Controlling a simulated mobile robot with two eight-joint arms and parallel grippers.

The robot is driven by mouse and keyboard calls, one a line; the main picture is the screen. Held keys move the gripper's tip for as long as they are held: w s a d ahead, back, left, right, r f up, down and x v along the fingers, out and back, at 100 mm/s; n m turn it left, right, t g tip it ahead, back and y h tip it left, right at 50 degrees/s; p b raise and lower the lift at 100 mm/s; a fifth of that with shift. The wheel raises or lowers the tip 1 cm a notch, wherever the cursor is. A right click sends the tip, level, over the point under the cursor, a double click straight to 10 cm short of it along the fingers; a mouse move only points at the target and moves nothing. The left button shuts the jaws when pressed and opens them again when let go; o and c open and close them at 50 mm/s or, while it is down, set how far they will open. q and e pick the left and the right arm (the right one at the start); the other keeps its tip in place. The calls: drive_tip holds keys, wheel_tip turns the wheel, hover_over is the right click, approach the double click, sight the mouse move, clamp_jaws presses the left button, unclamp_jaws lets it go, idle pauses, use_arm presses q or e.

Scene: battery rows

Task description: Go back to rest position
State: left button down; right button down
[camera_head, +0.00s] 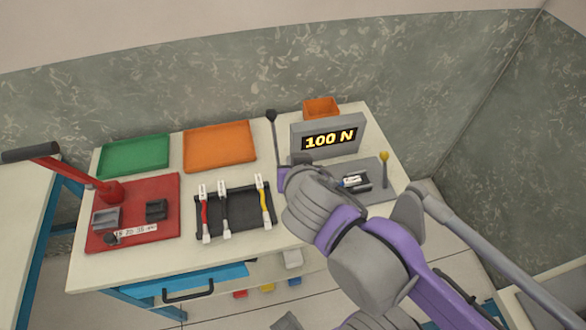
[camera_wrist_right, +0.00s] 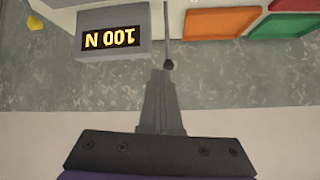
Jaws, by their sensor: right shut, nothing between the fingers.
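My right gripper (camera_head: 282,178) is over the right part of the table, in front of the grey box with the "100 N" display (camera_head: 328,140). In the wrist view its fingers (camera_wrist_right: 160,95) are shut together and empty. A lever with a dark round knob (camera_head: 271,116) stands near it; in the wrist view the knob (camera_wrist_right: 168,65) appears just beyond the fingertips. I cannot tell whether they touch. My left gripper is not in view.
The table (camera_head: 160,260) holds a green tray (camera_head: 135,155), orange tray (camera_head: 219,146), red press base (camera_head: 150,190), black rack (camera_head: 245,230) with several wired pieces, and orange bin (camera_head: 320,107). A grey plate (camera_head: 375,193) with a yellow-knobbed post (camera_head: 384,157) lies right of my gripper.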

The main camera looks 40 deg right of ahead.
drive_tip(key=shift+s+r, duration=0.15)
drive_tip(key=shift+r, duration=0.05)
idle(0.5)
drive_tip(key=s+a+f+n+g+y+p, duration=0.2)
drive_tip(key=a+f+n+y, duration=0.3)
drive_tip(key=f, duration=0.8)
drive_tip(key=a+n+g+p, duration=0.1)
drive_tip(key=a+n, duration=0.2)
drive_tip(key=a, duration=0.2)
drive_tip(key=shift+y, duration=0.4)
drive_tip(key=shift+s, duration=0.1)
